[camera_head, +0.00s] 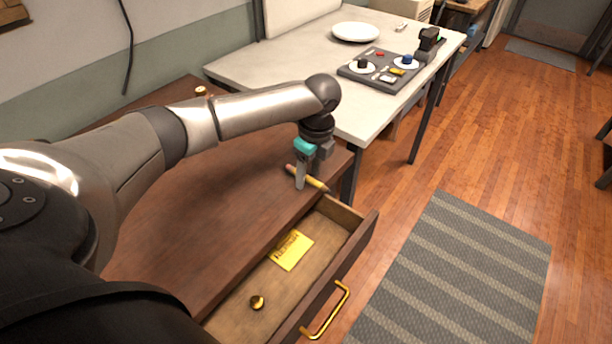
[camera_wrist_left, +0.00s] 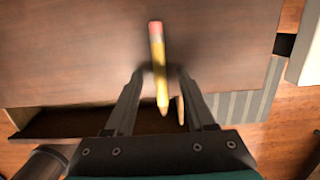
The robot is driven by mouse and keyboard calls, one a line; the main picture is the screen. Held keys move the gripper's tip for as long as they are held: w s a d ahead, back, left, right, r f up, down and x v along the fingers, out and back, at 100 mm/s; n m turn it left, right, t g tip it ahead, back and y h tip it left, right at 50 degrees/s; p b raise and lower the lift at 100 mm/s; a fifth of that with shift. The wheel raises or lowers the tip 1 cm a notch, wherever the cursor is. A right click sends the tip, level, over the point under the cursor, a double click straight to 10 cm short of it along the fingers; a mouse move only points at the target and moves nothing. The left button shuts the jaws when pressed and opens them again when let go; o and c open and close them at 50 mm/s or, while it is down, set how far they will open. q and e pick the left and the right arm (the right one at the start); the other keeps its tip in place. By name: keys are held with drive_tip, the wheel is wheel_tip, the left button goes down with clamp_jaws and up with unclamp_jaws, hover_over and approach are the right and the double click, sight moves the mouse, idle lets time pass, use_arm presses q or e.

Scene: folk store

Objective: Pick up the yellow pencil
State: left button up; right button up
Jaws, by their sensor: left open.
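The yellow pencil (camera_head: 312,180) lies on the brown wooden cabinet top near its front right corner, its tip toward the open drawer. In the left wrist view the pencil (camera_wrist_left: 158,65) has its pink eraser end at the top and its tip between my fingers. My left gripper (camera_head: 304,178) points down at the pencil in the head view. In the left wrist view my left gripper (camera_wrist_left: 158,72) is open, with one finger on each side of the pencil and a gap to both. My right gripper is not in view.
An open drawer (camera_head: 349,213) below the cabinet top holds a yellow card (camera_head: 292,250) and a small brass knob-like object (camera_head: 257,302). A white table (camera_head: 270,68) with a plate (camera_head: 355,32) and a dark tray (camera_head: 378,84) stands behind. The cabinet top left of the pencil is clear.

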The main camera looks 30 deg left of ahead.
use_arm(q)
drive_tip(key=shift+f, duration=0.1)
clamp_jaws()
idle(0.3)
